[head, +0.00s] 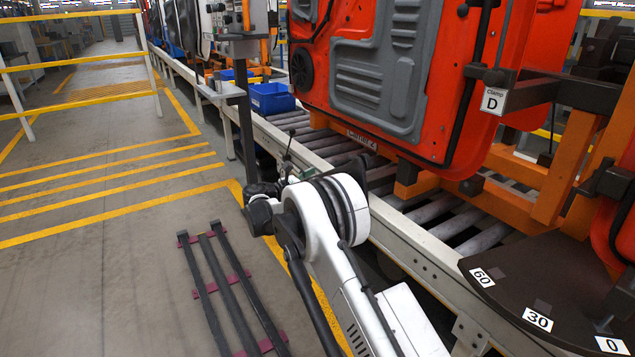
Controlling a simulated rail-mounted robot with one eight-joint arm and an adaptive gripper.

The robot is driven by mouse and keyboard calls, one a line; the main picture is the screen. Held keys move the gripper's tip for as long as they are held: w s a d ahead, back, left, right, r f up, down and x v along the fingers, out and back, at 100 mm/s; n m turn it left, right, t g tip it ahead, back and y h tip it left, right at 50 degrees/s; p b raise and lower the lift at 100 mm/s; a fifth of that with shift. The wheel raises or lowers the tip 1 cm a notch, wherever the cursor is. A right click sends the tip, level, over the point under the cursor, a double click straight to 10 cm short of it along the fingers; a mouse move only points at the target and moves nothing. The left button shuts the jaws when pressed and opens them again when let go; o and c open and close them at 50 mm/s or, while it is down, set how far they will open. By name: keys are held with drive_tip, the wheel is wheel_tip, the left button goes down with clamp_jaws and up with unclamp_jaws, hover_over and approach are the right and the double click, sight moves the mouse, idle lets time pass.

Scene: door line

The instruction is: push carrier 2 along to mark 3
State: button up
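Carrier 2 stands on the roller conveyor, its name plate (361,139) low on its orange frame; the digit is small and hard to read. It bears a red door (345,25) with a grey inner panel. My white arm reaches up in front of the conveyor. I cannot see mark 3.
Rollers (440,205) show bare beside the carrier. A blue bin (270,98) and a post (246,120) stand further up the line. Dark bars (222,285) lie on the floor.

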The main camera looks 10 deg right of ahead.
drive_tip(key=shift+x, duration=6.1)
drive_tip(key=shift+f, duration=0.15)
drive_tip(key=shift+c, duration=0.2)
clamp_jaws()
drive_tip(key=shift+w, duration=0.25)
drive_tip(key=shift+w+a, duration=0.35)
drive_tip(key=shift+w, duration=0.2)
drive_tip(key=shift+w+a, duration=0.3)
drive_tip(key=shift+w, duration=0.25)
drive_tip(key=shift+w+a+b, duration=0.15)
drive_tip(key=shift+w+b, duration=0.05)
drive_tip(key=shift+b, duration=0.1)
